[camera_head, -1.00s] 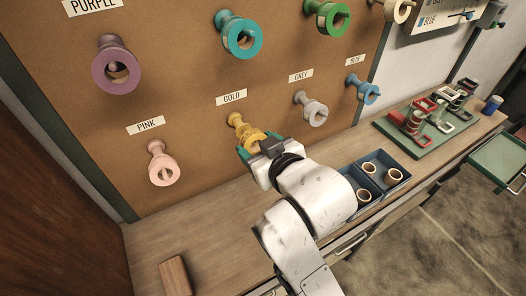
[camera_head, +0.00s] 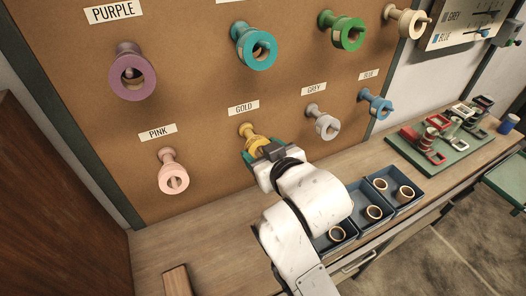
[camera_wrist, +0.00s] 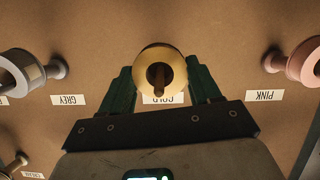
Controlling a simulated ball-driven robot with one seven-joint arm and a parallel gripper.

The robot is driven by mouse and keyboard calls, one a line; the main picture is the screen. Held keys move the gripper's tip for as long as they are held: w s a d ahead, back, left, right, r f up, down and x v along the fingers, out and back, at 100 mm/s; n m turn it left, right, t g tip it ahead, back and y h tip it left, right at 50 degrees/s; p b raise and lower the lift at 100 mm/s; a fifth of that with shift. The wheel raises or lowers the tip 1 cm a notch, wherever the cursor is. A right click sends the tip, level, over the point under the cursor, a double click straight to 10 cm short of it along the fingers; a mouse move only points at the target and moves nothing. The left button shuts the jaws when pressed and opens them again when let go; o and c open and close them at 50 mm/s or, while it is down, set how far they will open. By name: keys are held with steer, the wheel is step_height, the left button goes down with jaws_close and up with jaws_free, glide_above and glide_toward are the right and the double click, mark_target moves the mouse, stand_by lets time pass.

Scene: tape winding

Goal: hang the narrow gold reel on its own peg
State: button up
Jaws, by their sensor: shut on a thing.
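The gold reel (camera_head: 257,143) is at the peg under the GOLD label (camera_head: 243,107), close to the board. In the wrist view the reel (camera_wrist: 146,58) faces me, and a dark peg end (camera_wrist: 159,77) shows inside its hole. The peg's gold base (camera_head: 246,129) is just behind the reel. My gripper (camera_head: 259,151) is shut on the reel, with one green finger on each side of it; in the wrist view the fingers (camera_wrist: 160,72) flank its rim. How far along the peg the reel sits is hard to tell.
A pink reel (camera_head: 173,178) hangs to the left and a grey reel (camera_head: 327,127) to the right. Purple (camera_head: 132,78) and teal (camera_head: 257,48) reels hang above. Blue bins (camera_head: 359,222) with tan rings stand on the bench, and a wooden block (camera_head: 177,281) lies in front.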

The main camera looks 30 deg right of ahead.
steer(key=o, duration=1.1)
steer(key=p+v, duration=0.1)
steer(key=v, duration=0.9)
steer(key=shift+s, duration=0.35)
steer(key=shift+r, duration=0.1)
